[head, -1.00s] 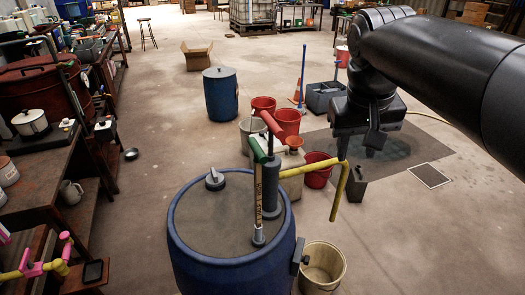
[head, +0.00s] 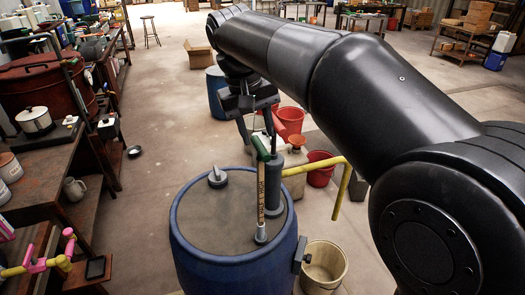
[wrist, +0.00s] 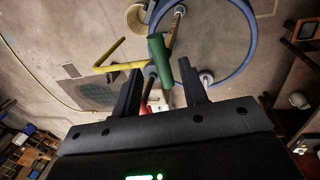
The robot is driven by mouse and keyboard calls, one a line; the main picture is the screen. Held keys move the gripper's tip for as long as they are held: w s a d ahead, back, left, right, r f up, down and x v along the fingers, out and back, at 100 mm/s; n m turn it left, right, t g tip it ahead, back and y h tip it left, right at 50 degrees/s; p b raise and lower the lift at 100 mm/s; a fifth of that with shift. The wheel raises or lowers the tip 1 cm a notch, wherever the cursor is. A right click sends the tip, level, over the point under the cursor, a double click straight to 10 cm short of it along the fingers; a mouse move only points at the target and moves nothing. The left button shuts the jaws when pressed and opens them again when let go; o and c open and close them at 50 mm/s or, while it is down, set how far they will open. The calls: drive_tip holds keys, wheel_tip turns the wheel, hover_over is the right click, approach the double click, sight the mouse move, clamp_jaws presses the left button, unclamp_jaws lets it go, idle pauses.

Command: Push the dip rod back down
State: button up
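The dip rod (head: 261,190) is a tan stick with dark lettering and a green handle on top. It stands nearly upright out of a grey collar in the lid of the blue drum (head: 195,262), with much of its length showing. My gripper (head: 258,138) is open above the drum, its fingers pointing down close to the green handle. In the wrist view, the handle (wrist: 159,48) appears between and just past the fingertips (wrist: 161,66). I cannot tell whether they touch it. Nothing is held.
A grey cap (head: 217,178) sits on the lid's left.

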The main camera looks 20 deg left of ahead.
sight(262, 148)
drive_tip(key=f, duration=0.4)
drive_tip(key=w+d+f, duration=0.1)
drive_tip(key=f, duration=0.1)
drive_tip(key=shift+f, duration=0.2)
clamp_jaws()
